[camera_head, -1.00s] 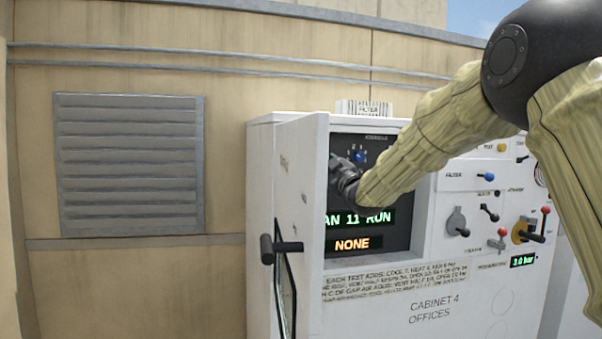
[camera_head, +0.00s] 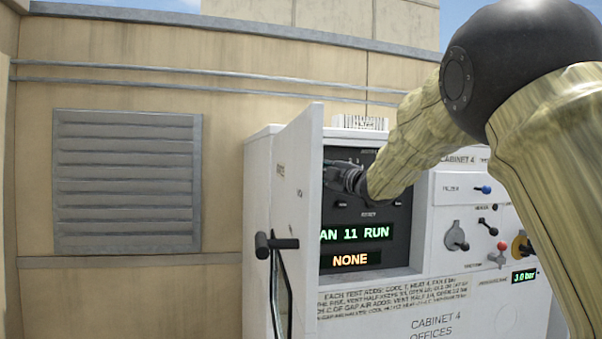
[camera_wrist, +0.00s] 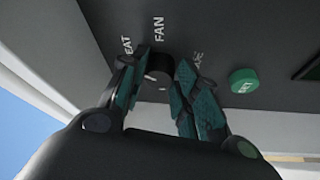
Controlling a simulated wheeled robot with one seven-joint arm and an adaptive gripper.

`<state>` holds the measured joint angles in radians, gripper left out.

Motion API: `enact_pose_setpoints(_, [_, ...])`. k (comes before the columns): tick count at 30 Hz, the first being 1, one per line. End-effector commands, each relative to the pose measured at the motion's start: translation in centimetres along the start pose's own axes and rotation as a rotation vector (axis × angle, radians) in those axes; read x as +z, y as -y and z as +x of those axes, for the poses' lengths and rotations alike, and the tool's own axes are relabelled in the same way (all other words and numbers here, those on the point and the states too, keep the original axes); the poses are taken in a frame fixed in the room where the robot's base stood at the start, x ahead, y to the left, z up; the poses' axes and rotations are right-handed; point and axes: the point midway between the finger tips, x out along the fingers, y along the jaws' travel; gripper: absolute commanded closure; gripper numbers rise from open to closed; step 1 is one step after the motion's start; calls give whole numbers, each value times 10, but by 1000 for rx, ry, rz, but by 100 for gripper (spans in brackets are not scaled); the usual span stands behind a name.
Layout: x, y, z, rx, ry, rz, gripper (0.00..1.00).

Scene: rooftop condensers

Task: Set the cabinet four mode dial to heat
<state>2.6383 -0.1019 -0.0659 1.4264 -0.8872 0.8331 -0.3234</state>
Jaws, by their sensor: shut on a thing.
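Cabinet 4 (camera_head: 465,305) stands with its door (camera_head: 295,190) open, showing a dark control panel (camera_head: 400,225). In the wrist view my gripper (camera_wrist: 158,82) is shut on a dark round dial (camera_wrist: 157,66), one finger on each side. FAN is printed above the dial, and a partly covered word ending in EAT is to its left. The fingers hide much of the dial, so I cannot tell where its pointer is. In the head view my gripper (camera_head: 338,176) reaches the upper panel and hides the dial. The displays read "AN 11 RUN" (camera_head: 355,233) and "NONE" (camera_head: 350,260).
A green button (camera_wrist: 243,81) sits right of the dial in the wrist view. The open door stands close left of my gripper, with a black handle (camera_head: 276,244). Levers and knobs, including a grey rotary handle (camera_head: 456,237), fill the cabinet's right side.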

Motion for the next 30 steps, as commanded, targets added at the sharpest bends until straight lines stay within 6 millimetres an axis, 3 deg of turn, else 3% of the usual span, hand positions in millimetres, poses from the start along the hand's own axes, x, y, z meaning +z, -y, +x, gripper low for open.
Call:
enact_pose_setpoints(13, [-3, 4, 2, -9, -5, -9, 93])
enact_pose_setpoints(14, [-3, 4, 2, -9, -5, -9, 67])
enact_pose_setpoints(17, [-3, 4, 2, -8, -4, -9, 49])
enact_pose_setpoints(30, [1, -1, -7, -3, 1, -7, 47])
